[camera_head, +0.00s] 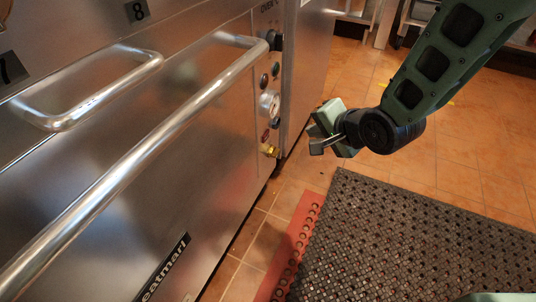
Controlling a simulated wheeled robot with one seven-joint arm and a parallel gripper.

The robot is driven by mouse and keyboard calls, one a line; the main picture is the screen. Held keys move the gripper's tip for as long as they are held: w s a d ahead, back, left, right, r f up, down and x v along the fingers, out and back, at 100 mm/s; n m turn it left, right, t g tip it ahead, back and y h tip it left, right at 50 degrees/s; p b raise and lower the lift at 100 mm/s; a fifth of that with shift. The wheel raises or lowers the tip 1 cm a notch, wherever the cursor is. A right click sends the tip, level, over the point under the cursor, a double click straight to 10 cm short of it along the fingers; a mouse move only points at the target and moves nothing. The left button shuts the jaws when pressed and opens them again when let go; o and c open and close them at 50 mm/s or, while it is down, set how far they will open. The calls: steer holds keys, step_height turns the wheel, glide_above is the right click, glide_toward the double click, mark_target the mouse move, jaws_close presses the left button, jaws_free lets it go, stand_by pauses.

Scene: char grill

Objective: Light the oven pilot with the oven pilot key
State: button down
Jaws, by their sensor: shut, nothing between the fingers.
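The oven front (150,180) is steel and fills the left side of the head view. A narrow control strip on its right edge carries a black knob (273,40), small dark buttons, a round silver dial (269,104) and a brass-coloured key-like fitting (269,151) low down. I take this brass fitting to be the oven pilot key; its detail is too small to be sure. My gripper (318,138) hangs in the air to the right of the strip, apart from it in the picture. It is shut and holds nothing.
A long bar handle (135,160) and a shorter handle (95,95) stand out from the oven front. A dark perforated mat (410,240) with a red edge (290,250) lies on the tiled floor. Metal legs stand at the back. The tiles (480,140) at right are clear.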

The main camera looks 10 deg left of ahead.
step_height(320, 180, down, 9)
steer(key=w+m+t+y+b, duration=0.1)
steer(key=w+m+b, duration=0.1)
steer(key=b, duration=0.3)
steer(key=shift+b, duration=0.4)
steer(key=shift+r, duration=0.1)
glide_toward(268, 137)
steer(key=shift+w+a+f, duration=0.25)
steer(key=shift+w+f, duration=0.35)
steer(key=shift+f, duration=0.05)
steer(key=shift+w+a+f, duration=0.25)
steer(key=shift+w+f, duration=0.4)
steer(key=shift+w+a+f, duration=0.25)
steer(key=shift+w+f, duration=0.35)
steer(key=shift+a, duration=0.1)
steer(key=shift+w+a, duration=0.15)
steer(key=shift+a, duration=0.15)
steer(key=shift+w+a, duration=0.1)
steer(key=shift+a, duration=0.35)
stand_by(3.5)
